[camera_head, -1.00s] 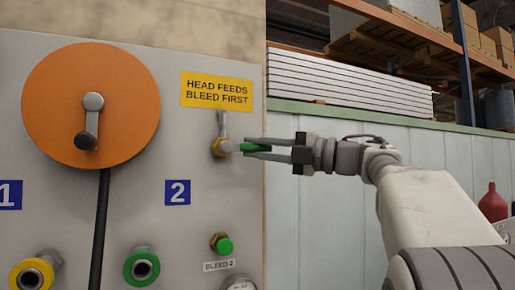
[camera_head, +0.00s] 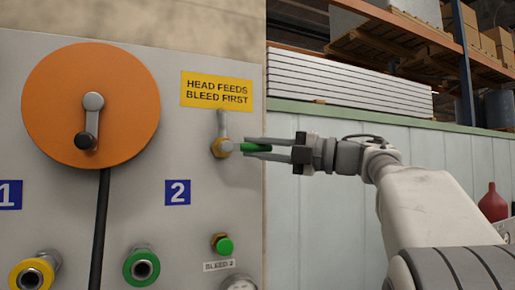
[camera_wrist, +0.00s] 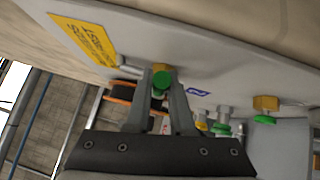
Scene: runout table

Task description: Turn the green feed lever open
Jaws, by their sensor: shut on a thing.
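The green feed lever (camera_head: 257,148) sticks out to the right from a brass valve (camera_head: 221,147) on the grey panel, below the yellow sign. A metal pipe rises from the valve. My gripper (camera_head: 246,148) reaches in from the right, with one finger above the lever and one below, and is shut on it. In the wrist view the lever's green end (camera_wrist: 161,88) shows between the two fingers of my gripper (camera_wrist: 163,78). The fingers hide part of the lever there.
The yellow sign (camera_head: 217,90) reads "HEAD FEEDS BLEED FIRST". A green bleed knob (camera_head: 224,246) sits below the valve. An orange disc (camera_head: 60,120) with a crank and black hose is at left. Green-ringed (camera_head: 142,266) and yellow-ringed couplings are low on the panel (camera_head: 190,220).

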